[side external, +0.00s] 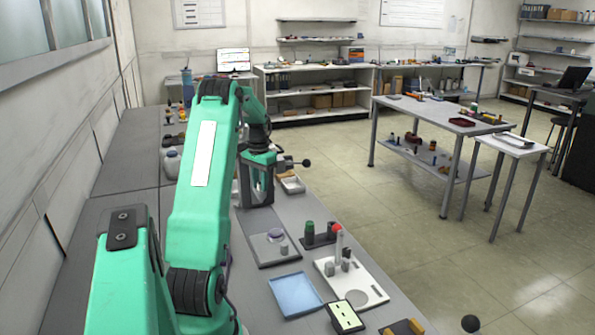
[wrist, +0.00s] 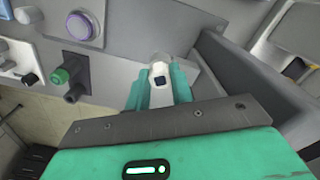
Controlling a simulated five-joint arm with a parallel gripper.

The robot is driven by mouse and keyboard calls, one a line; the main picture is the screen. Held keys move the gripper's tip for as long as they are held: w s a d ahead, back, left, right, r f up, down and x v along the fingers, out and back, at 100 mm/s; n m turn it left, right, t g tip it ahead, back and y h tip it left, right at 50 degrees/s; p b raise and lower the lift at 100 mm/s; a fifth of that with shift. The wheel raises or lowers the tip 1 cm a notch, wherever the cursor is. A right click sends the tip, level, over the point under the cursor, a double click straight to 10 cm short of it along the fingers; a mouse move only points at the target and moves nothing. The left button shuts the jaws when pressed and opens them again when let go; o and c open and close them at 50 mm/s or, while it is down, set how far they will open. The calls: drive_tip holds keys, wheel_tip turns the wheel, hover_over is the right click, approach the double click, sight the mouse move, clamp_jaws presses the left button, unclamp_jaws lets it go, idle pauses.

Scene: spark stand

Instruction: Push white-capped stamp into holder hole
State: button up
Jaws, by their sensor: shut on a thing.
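My gripper (wrist: 160,88) is in the wrist view with its green fingers close together, shut on a pale-topped piece, which I take to be the white-capped stamp (wrist: 160,60). Its rounded top shows between the fingertips, with a small dark square below it. In the side view my gripper (side external: 257,192) is over the grey bench, behind the grey plate; the stamp cannot be made out there. A dark holder (side external: 320,240) carries a green-capped stamp (side external: 309,230), which also shows in the wrist view (wrist: 62,75). I cannot make out an empty hole in it.
A grey plate (side external: 262,257) bears a lavender disc and a small grey knob. A blue tray (side external: 295,294) lies nearer the camera. A raised grey wall (wrist: 245,85) runs right of my gripper.

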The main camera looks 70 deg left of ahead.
drive_tip(key=o, duration=1)
drive_tip(key=shift+o, duration=0.2)
drive_tip(key=shift+r, duration=0.15)
drive_tip(key=shift+r, duration=3.8)
